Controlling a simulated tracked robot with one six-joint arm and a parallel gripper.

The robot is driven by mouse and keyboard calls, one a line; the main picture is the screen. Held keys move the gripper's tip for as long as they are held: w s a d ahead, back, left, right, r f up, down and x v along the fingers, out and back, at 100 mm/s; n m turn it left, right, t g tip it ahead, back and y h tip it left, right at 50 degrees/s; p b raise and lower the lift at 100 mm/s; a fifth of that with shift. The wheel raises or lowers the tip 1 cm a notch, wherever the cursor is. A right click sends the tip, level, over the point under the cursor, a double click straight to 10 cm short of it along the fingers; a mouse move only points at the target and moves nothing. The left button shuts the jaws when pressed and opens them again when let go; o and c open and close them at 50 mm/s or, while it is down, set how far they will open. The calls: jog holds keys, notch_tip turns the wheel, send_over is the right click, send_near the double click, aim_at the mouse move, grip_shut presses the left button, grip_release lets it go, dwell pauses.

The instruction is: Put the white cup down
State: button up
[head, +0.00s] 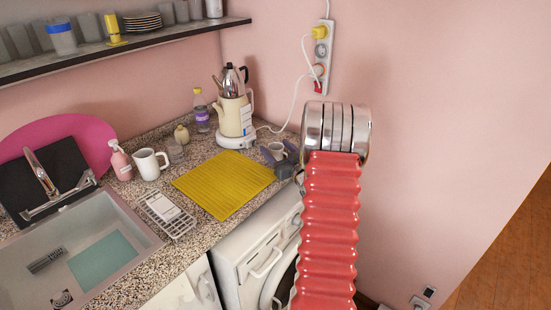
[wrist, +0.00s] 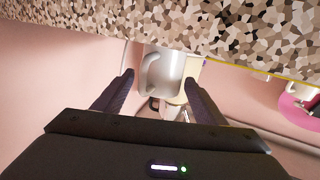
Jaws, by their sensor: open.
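The white cup (head: 277,149) stands upright at the back right of the speckled counter (head: 130,210), between the dark fingers of my gripper (head: 279,156). In the wrist view, which is upside down, the white cup (wrist: 165,68) has its base against the counter (wrist: 240,35) and its handle to the left. The fingers of my gripper (wrist: 160,78) are spread on either side of it, with a visible gap. A second, larger white mug (head: 150,164) stands farther left by the pink soap bottle (head: 121,162).
A yellow mat (head: 223,184) lies left of my gripper. A cream kettle (head: 234,115) on a white base stands behind, with a cord to the wall socket strip (head: 322,55). A dish rack (head: 166,214) and sink (head: 85,255) are left. The washing machine (head: 258,262) is below.

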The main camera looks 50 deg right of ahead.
jog(key=shift+c, duration=0.5)
jog(key=c, duration=1.2)
jog(key=shift+r, duration=0.1)
notch_tip(320, 180, up, 10)
jog(key=shift+f, duration=0.1)
dwell(0.6)
